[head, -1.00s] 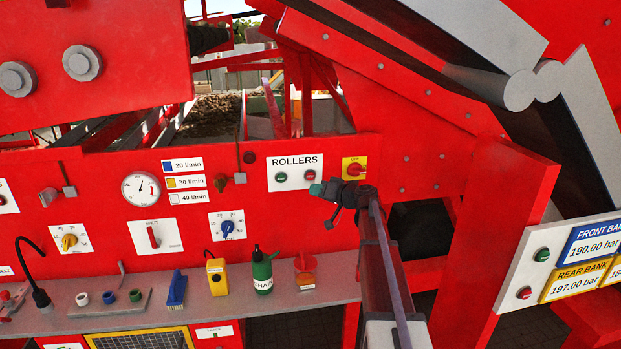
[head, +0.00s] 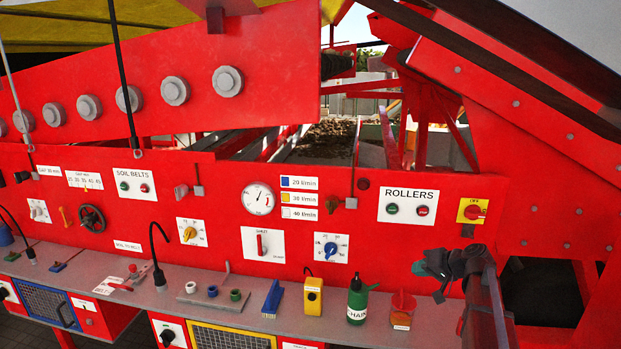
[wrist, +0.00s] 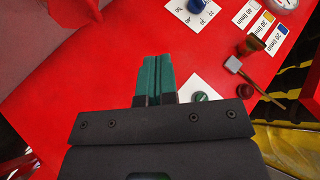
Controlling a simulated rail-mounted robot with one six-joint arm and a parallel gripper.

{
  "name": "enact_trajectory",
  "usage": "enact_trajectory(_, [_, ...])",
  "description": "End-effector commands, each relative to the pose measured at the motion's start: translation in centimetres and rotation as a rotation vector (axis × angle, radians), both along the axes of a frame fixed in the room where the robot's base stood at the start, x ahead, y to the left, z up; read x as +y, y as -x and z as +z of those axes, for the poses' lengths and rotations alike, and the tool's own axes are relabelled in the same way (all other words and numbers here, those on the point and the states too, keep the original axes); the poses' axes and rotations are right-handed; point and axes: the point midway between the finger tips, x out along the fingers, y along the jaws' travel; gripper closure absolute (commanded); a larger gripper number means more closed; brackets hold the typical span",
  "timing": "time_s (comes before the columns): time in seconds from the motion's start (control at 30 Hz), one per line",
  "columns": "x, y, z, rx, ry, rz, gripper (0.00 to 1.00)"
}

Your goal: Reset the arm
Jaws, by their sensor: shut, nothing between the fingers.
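My gripper (head: 421,268) is in front of the red machine panel (head: 380,240), below the ROLLERS label. Its green fingers are together and hold nothing. In the wrist view the gripper (wrist: 155,78) points toward the red panel, fingertips side by side. A green button on a white plate (wrist: 200,98) is partly hidden just right of the fingers. My dark arm runs down to the bottom right of the head view.
The ROLLERS plate (head: 408,206) has a green and a red button; a yellow switch plate (head: 472,211) is to its right. Below, a grey shelf (head: 240,318) carries a green bottle (head: 357,302), a yellow box (head: 313,297), a blue brush (head: 272,298) and a red-orange container (head: 402,310).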

Motion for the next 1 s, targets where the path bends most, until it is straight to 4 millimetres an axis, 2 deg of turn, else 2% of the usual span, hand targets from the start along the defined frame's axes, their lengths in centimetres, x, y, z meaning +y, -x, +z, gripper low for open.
enact_trajectory(0.03, [3.3,4.3,-3.7,0.130,0.062,0.027,1.00])
enact_trajectory(0.07, [4.8,6.5,-5.6,0.214,0.107,0.036,1.00])
enact_trajectory(0.1, [6.6,9.4,-7.8,0.321,0.174,0.045,1.00])
enact_trajectory(0.17, [9.1,14.1,-11.1,0.468,0.293,0.051,1.00])
enact_trajectory(0.2, [10.6,17.3,-13.0,0.550,0.378,0.052,1.00])
enact_trajectory(0.3, [13.5,24.0,-16.7,0.675,0.592,0.069,1.00])
enact_trajectory(0.37, [15.2,26.4,-18.2,0.684,0.685,0.107,1.00])
enact_trajectory(0.43, [17.2,27.1,-19.0,0.665,0.714,0.153,1.00])
enact_trajectory(0.53, [18.5,26.6,-19.1,0.651,0.724,0.184,1.00])
enact_trajectory(1.0, [18.5,26.5,-18.8,0.648,0.721,0.186,1.00])
